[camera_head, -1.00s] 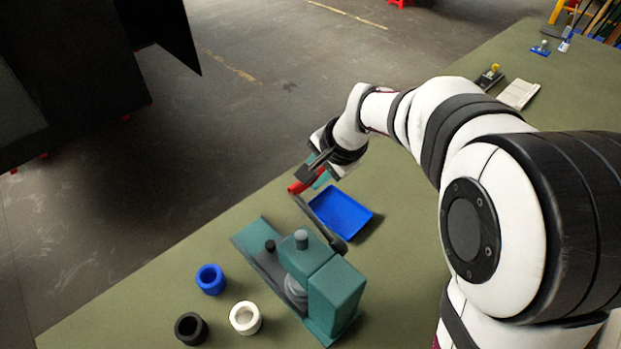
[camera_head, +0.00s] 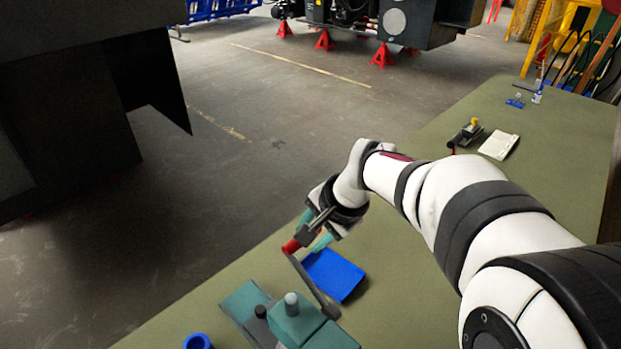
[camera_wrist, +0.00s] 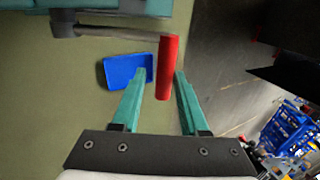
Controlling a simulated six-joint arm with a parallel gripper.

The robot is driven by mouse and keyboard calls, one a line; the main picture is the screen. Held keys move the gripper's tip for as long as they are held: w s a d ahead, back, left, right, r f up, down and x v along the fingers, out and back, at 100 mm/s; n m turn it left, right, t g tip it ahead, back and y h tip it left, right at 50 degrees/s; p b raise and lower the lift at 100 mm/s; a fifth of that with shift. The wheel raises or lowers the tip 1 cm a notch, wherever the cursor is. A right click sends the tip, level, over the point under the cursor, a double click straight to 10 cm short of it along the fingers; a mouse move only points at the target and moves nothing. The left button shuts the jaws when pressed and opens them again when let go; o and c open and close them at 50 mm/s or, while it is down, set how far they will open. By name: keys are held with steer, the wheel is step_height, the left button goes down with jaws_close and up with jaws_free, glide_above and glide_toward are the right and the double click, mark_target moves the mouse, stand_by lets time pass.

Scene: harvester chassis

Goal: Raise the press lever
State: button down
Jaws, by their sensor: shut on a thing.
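The teal press (camera_head: 298,325) stands on the green bench at the bottom of the head view, partly cut off. Its grey lever arm (camera_head: 314,284) slants up and left from the press to a red handle (camera_head: 291,246). My gripper (camera_head: 311,233) is at the handle, with its teal fingers around it. In the wrist view the red handle (camera_wrist: 167,68) lies between the two fingertips, and the grey lever arm (camera_wrist: 115,33) runs left from its upper end to the press. My gripper is shut on the handle.
A blue tray (camera_head: 335,276) lies on the bench beside the lever. A blue ring (camera_head: 198,341) shows at the bottom edge. A small device (camera_head: 466,134) and a white pad (camera_head: 498,146) lie farther along the bench. The bench edge is left of the lever.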

steer(key=c, duration=0.7)
jaws_free()
steer(key=shift+s+d+f, duration=0.3)
steer(key=shift+f, duration=0.15)
steer(key=shift+w+a+r, duration=0.1)
steer(key=shift+r, duration=0.05)
steer(key=v, duration=1.5)
steer(key=shift+r, duration=0.4)
steer(key=s+f+n+g, duration=0.1)
steer(key=s+f, duration=0.4)
steer(key=s, duration=0.2)
steer(key=s+f+n+g+h, duration=0.1)
steer(key=s+f, duration=0.4)
steer(key=s, duration=0.3)
steer(key=s+d+f+n+g, duration=0.1)
steer(key=s+f, duration=0.4)
steer(key=s, duration=0.3)
steer(key=shift+f+g+h, duration=0.35)
steer(key=shift+g+h, duration=0.05)
